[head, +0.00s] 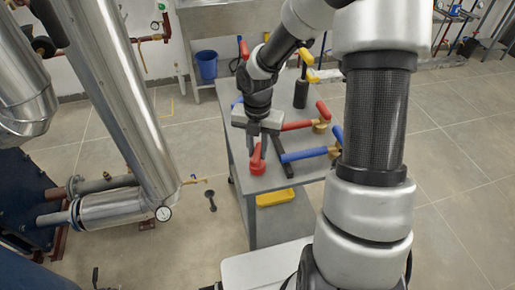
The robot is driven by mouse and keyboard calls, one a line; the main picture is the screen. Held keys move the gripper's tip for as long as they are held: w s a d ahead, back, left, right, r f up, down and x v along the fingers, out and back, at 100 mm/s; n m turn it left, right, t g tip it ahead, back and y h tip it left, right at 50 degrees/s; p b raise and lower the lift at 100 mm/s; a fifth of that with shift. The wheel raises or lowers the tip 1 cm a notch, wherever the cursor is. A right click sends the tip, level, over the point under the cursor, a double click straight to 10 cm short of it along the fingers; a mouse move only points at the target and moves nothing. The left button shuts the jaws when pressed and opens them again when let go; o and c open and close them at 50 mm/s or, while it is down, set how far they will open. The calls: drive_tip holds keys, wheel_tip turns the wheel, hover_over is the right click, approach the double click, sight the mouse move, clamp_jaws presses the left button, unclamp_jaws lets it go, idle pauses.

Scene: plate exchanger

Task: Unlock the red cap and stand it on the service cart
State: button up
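The red cap (257,162) stands upright on the grey top of the service cart (245,188), near its left edge. My gripper (262,148) points down just above and around the upper part of the cap. Its two fingers look apart, with a gap between them. Whether a finger touches the cap cannot be told from this view.
On the cart lie a dark bar (283,160), red-handled (297,125) and blue-handled (305,155) valves and a black bottle-like tool (301,92). A blue bucket (207,65) is behind. Floor between is mostly clear.

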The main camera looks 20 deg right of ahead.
drive_tip(key=o, duration=0.5)
